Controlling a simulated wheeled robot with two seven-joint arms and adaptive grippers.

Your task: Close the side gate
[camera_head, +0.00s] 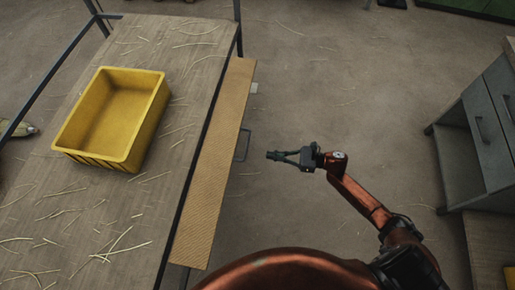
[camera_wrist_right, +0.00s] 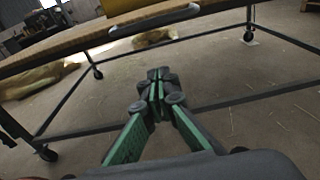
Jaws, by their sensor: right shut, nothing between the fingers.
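The side gate (camera_head: 215,165) appears to be the long tan panel along the right side of the table. Its broad face shows from above, so it looks swung outward from the tabletop edge. A grey handle (camera_head: 243,145) sticks out from its outer side; the handle also shows in the right wrist view (camera_wrist_right: 155,20), above the fingers. My right gripper (camera_head: 272,156) is shut and empty, to the right of the handle and apart from it. In the wrist view its green-sided fingers (camera_wrist_right: 157,85) meet at the tips, below the handle. My left gripper is not in view.
A yellow bin (camera_head: 115,115) stands on the wooden table (camera_head: 190,55), with straw strands scattered around. A grey drawer cabinet (camera_head: 480,135) stands at the right. The floor between table and cabinet is mostly clear. The table frame has castors (camera_wrist_right: 48,154).

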